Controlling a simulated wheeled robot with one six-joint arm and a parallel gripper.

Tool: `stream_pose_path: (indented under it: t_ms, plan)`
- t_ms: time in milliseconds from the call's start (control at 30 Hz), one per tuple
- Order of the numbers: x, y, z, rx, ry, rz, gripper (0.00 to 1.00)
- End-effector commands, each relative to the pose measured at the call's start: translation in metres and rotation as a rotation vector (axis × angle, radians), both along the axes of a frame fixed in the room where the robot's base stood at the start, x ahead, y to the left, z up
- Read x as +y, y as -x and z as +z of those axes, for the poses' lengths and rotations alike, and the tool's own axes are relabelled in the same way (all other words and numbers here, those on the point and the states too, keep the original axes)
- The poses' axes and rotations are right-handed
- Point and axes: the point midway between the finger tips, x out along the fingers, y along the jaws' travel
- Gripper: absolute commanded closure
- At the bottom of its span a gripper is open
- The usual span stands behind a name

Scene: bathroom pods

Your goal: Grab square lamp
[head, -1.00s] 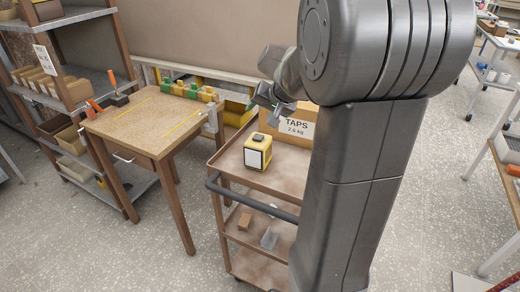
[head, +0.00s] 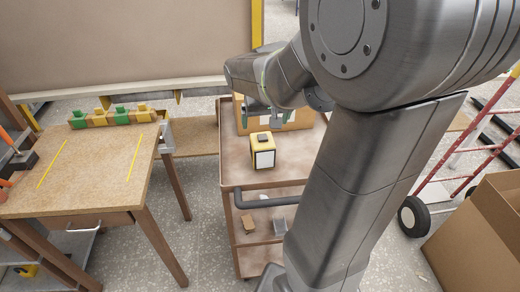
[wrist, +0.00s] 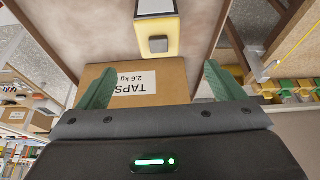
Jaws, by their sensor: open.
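The square lamp (head: 263,152) is a small yellow cube with a white front panel and a dark knob on top. It stands upright on the top shelf of the brown trolley (head: 236,172). In the wrist view the lamp (wrist: 157,40) is at the top centre, beyond the fingertips and apart from them. My gripper (wrist: 152,80) is open and empty, its two green fingers spread. In the head view my gripper (head: 266,112) is behind and above the lamp, partly hidden by my arm.
A cardboard box (head: 243,120) marked TAPS in the wrist view stands behind the lamp on the trolley, close to my gripper. A wooden workbench (head: 85,185) with green and yellow blocks is at left. A large open carton (head: 485,225) and a red ladder (head: 470,150) are at right.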

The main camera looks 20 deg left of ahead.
Motion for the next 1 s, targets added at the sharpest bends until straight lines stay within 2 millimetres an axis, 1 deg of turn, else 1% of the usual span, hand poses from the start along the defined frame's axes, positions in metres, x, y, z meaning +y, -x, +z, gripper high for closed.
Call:
stream_pose_path:
  t_ms: [133,400,500,600,767,867,1000]
  plan:
    - [0.002,-0.003,-0.013,0.001,0.008,0.002,0.11]
    - [0.012,-0.018,-0.057,0.003,0.008,0.000,0.11]
    - [0.015,-0.023,-0.069,0.001,0.006,0.000,0.11]
    - [0.017,-0.025,-0.076,0.001,0.005,0.001,0.11]
    - [0.019,-0.027,-0.082,0.000,0.005,0.001,0.11]
    - [0.020,-0.029,-0.090,0.002,0.006,0.001,0.11]
    - [0.024,-0.034,-0.108,0.003,0.007,0.002,0.11]
